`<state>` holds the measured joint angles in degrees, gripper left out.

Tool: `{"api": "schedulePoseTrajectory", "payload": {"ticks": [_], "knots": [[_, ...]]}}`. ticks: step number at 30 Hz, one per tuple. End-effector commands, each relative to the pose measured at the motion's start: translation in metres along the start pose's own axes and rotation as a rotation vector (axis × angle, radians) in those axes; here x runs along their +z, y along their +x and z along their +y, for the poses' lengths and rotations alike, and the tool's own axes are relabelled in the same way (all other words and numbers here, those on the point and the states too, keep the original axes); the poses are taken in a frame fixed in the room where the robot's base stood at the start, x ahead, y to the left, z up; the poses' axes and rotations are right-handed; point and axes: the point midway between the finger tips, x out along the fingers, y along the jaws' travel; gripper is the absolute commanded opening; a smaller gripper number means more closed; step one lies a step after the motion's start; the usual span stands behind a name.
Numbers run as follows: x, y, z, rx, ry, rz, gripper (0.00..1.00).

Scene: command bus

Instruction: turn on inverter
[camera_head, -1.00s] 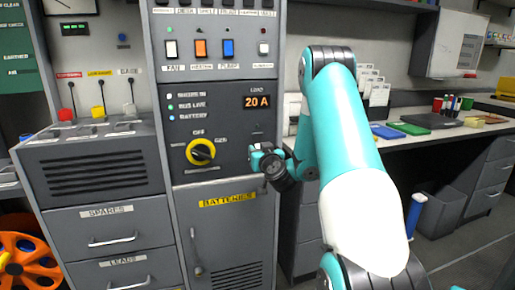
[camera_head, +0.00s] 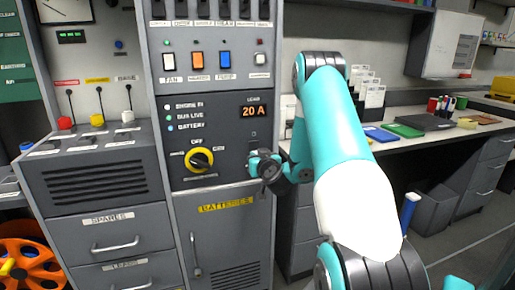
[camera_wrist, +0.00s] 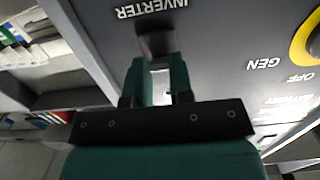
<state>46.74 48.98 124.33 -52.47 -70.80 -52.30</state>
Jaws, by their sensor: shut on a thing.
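The inverter switch is a dark handle (camera_wrist: 155,40) beneath the INVERTER label (camera_wrist: 151,9) in the wrist view. My gripper (camera_wrist: 158,68) is shut on this handle, one finger on each side. In the head view my gripper (camera_head: 254,162) is against the right part of the grey panel (camera_head: 226,150), below the 20 A load display (camera_head: 254,111), and it hides the switch. I cannot tell which position the handle is in.
A yellow rotary selector (camera_head: 199,160) is left of my gripper; it also shows at the right in the wrist view (camera_wrist: 305,42). White, orange and blue rockers (camera_head: 197,61) sit above. The batteries door (camera_head: 222,240) is below. A cluttered desk (camera_head: 420,142) stands right.

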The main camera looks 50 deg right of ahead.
Motion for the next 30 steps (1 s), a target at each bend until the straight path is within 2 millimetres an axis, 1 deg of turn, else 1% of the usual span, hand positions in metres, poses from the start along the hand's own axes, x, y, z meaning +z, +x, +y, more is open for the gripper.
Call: {"api": "schedulePoseTrajectory", "payload": {"ticks": [1,5,30], "knots": [[-0.014,-0.002,0.0,0.0,0.0,-0.024,0.0],[-0.019,-0.003,-0.001,-0.001,0.0,-0.082,0.0],[-0.03,-0.001,-0.001,-0.002,0.0,-0.484,0.0]]}}
